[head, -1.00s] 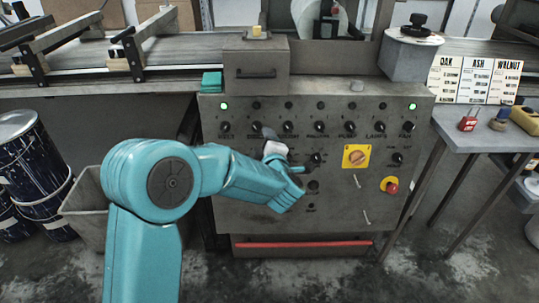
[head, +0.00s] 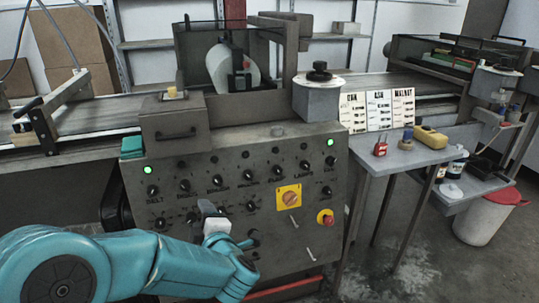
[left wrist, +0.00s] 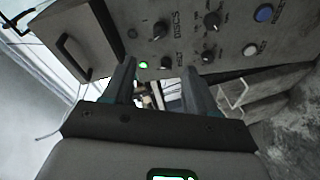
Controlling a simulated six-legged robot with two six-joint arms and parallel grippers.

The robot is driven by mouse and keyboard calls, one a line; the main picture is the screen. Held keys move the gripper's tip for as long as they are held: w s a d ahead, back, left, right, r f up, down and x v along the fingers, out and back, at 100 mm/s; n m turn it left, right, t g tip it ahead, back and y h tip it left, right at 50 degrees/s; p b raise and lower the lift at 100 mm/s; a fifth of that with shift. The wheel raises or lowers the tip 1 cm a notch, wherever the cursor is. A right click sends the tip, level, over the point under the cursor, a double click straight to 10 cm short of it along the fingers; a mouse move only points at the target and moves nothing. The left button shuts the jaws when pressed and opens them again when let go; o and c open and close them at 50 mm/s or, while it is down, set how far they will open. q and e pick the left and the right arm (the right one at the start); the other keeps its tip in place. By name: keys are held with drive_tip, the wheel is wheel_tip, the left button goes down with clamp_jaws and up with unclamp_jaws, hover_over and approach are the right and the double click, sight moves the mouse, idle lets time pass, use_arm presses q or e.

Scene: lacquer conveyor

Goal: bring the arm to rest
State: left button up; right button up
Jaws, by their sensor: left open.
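My left arm (head: 110,268) is teal and comes in from the lower left in the head view. Its gripper (head: 253,250) is in front of the lower middle of the grey control panel (head: 228,265). In the left wrist view the two fingers stand apart with nothing between them (left wrist: 158,78). The panel (left wrist: 185,15) is beyond the fingers, with knobs and a lit green lamp (left wrist: 143,65). I cannot tell the exact gap between fingertips and panel. My right gripper is not in view.
The panel carries a yellow-plated orange switch (head: 289,197) and a red stop button (head: 326,218). A side table (head: 390,160) holds a red padlock (head: 380,149) and a yellow container (head: 430,137). A white bin (head: 482,220) stands at right.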

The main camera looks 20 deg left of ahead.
use_arm(q)
drive_tip(key=s+a+f+m+g, duration=0.2)
drive_tip(key=a+f, duration=0.1)
drive_tip(key=f, duration=0.8)
drive_tip(key=s+d+f+m+g+h, duration=0.1)
drive_tip(key=s+d+f+m+h, duration=0.2)
drive_tip(key=f, duration=0.4)
drive_tip(key=s+d+f+m+g+h, duration=0.1)
drive_tip(key=s+d+f+m+h, duration=0.25)
drive_tip(key=f, duration=0.35)
drive_tip(key=s+d+f+m+g+h, duration=0.1)
drive_tip(key=s+d+f+m+h, duration=0.2)
drive_tip(key=f, duration=0.5)
drive_tip(key=s+d+f+m+g+h, duration=0.3)
drive_tip(key=s+d+m+g+h, duration=0.3)
drive_tip(key=s+d, duration=0.55)
wheel_tip(320, 180, up, 20)
drive_tip(key=s+a+m+p, duration=0.1)
drive_tip(key=s+m+p, duration=0.1)
drive_tip(key=p, duration=1.8)
drive_tip(key=shift+s+f, duration=0.2)
drive_tip(key=shift+a+f+m+y, duration=0.1)
drive_tip(key=shift+m+y, duration=0.15)
